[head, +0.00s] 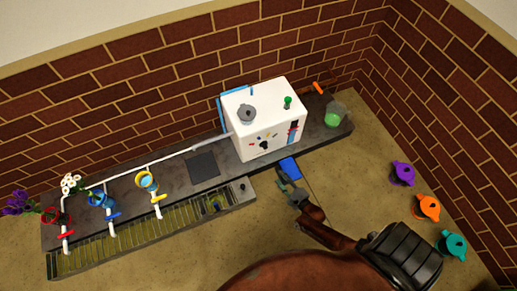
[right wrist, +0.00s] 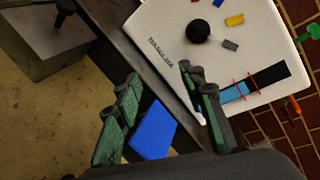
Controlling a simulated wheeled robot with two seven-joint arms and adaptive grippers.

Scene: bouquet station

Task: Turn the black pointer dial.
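The black dial (head: 264,145) is on the front face of the white box (head: 252,110), with small coloured marks around it. In the right wrist view the dial (right wrist: 198,31) looks like a round black knob near the top; its pointer direction is not clear. My right gripper (head: 289,184) is in front of the counter, below and to the right of the dial and apart from it. In the right wrist view its two fingers (right wrist: 160,105) are spread wide. A blue block (right wrist: 152,130) shows between them, and I cannot tell whether it touches them. My left gripper is not in view.
A black slot gauge (head: 293,131) with a blue fill and red marks is on the same face, right of the dial. A green cup (head: 334,115) stands right of the box. Pipes with coloured valves (head: 110,229) line the counter's left. Several coloured pots (head: 427,207) are at right.

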